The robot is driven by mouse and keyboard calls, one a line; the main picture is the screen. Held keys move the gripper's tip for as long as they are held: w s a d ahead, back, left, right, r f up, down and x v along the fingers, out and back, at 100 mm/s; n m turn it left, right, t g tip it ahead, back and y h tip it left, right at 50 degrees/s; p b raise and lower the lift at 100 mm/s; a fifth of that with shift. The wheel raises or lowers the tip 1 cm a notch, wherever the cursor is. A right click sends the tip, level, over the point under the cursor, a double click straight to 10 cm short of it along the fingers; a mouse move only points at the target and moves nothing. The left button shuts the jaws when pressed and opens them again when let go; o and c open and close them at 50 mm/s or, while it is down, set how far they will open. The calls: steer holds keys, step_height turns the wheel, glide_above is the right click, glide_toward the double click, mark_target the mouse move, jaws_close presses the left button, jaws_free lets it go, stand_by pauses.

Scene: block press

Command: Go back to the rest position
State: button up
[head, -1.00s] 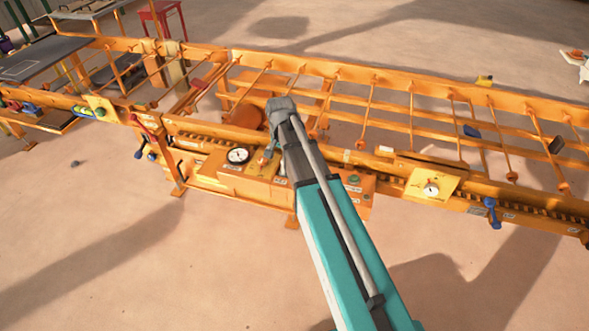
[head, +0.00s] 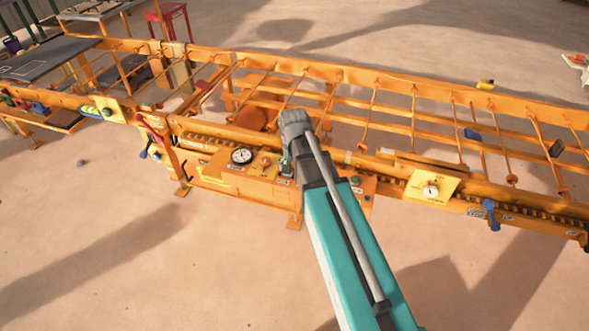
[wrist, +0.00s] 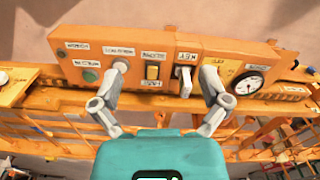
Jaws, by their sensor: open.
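My arm reaches from the bottom of the head view to the orange block press frame (head: 390,181). My gripper shows in the wrist view (wrist: 163,80), with its two fingers spread wide and nothing between them. I cannot tell whether a fingertip touches the panel. In the head view my arm's end partly hides the panel, and the fingers are mostly hidden.
A round gauge (head: 241,156) sits left of my arm, and another gauge (head: 430,191) sits on a yellow plate to the right. Blue handles (head: 491,214) stick out from the frame's front. A red stool (head: 166,18) stands at the back. The floor in front is clear.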

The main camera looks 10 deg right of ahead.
steer(key=shift+s, duration=0.1)
steer(key=s+r+n+p, duration=0.3)
steer(key=s+n, duration=0.1)
steer(key=s, duration=0.7)
steer(key=shift+n, duration=0.3)
steer(key=shift+d, duration=0.15)
stand_by(0.7)
